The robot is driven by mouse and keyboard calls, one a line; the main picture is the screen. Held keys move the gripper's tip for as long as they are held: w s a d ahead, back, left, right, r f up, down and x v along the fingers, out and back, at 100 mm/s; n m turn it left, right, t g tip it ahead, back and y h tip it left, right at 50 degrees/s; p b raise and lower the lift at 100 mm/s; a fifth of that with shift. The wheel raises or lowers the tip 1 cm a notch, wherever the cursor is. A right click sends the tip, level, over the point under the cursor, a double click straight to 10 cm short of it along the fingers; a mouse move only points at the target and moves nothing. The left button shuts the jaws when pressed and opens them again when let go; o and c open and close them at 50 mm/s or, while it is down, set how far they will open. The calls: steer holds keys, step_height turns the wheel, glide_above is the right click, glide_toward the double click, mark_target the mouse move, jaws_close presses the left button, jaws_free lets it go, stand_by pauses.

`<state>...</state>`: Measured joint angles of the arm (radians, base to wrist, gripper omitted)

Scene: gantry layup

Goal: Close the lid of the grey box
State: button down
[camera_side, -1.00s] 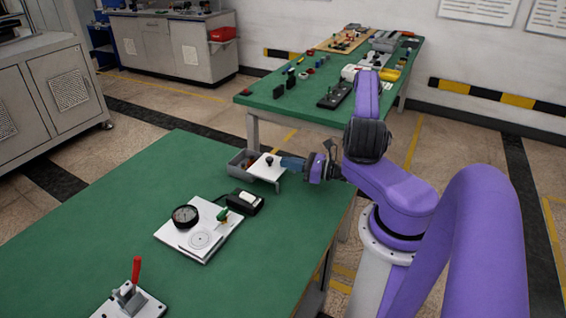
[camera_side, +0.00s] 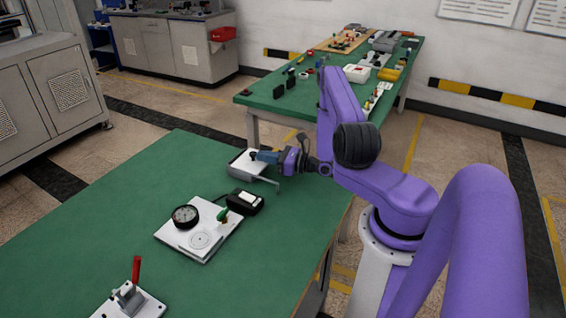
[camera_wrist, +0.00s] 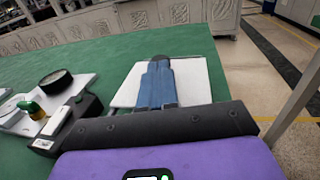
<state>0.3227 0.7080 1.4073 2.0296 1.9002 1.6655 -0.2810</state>
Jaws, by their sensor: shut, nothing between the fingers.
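The grey box (camera_side: 239,170) stands at the far right part of the near green table. Its flat white lid (camera_side: 240,159) lies over the top, and I see no open interior in the side view. In the wrist view the lid (camera_wrist: 199,88) shows as a white plate under and around my fingers. My gripper (camera_side: 255,155) is shut with nothing in it, its blue fingertips low over the lid, at the lid's dark knob, which they mostly hide. In the wrist view the shut fingers (camera_wrist: 159,62) point away across the lid. Whether they touch the knob I cannot tell.
A black device (camera_side: 245,202) stands close in front of the box. Near it is a white plate with a dial gauge (camera_side: 185,215) and a green handle. A red-handled clamp (camera_side: 136,272) is at the front. The table's left part is clear.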

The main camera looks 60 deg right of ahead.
mark_target(253, 157)
steer(key=shift+w+a+r, duration=0.1)
steer(key=shift+w+r, duration=0.05)
steer(key=shift+w, duration=1.45)
